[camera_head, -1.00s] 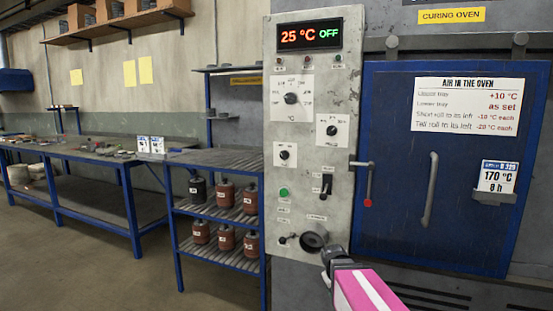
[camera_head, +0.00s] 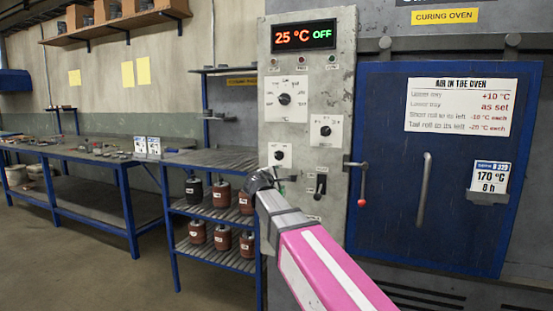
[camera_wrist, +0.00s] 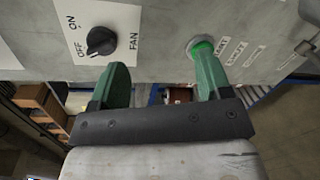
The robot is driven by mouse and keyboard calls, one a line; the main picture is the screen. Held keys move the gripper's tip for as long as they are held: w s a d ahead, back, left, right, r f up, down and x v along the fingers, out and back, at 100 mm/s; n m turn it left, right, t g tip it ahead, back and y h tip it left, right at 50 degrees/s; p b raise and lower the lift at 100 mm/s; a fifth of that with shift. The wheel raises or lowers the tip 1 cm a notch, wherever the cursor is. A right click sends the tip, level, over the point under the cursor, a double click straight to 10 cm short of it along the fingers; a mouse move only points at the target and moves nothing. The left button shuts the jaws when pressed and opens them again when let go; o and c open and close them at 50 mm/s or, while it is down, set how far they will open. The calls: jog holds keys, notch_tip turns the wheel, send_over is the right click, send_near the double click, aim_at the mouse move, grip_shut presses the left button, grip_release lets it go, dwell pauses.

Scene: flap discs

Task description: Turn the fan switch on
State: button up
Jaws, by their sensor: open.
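The fan switch is a black rotary knob (camera_wrist: 101,41) on a white plate marked OFF, ON and FAN in the wrist view. Its pointer appears to be on the OFF side. In the head view its small white plate (camera_head: 280,155) is low on the grey control panel (camera_head: 335,95). My gripper (camera_wrist: 160,62) is open and empty, with green fingers. The knob lies just beyond the left fingertip in the wrist view, and I see no grip on it. In the head view my gripper (camera_head: 262,181) is just below the fan plate.
A green button (camera_wrist: 200,47) is close to the right fingertip, partly hidden by it. A black lever switch (camera_head: 321,184) is right of my gripper. The blue oven door (camera_head: 390,150) has a red-tipped latch handle (camera_head: 361,185). A shelf rack (camera_head: 215,215) with red canisters stands at left.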

jog(key=n+t, duration=0.2)
send_near(276, 157)
jog(key=x, duration=1)
jog(key=shift+w+d, duration=0.1)
jog(key=shift+w, duration=0.1)
jog(key=c, duration=0.9)
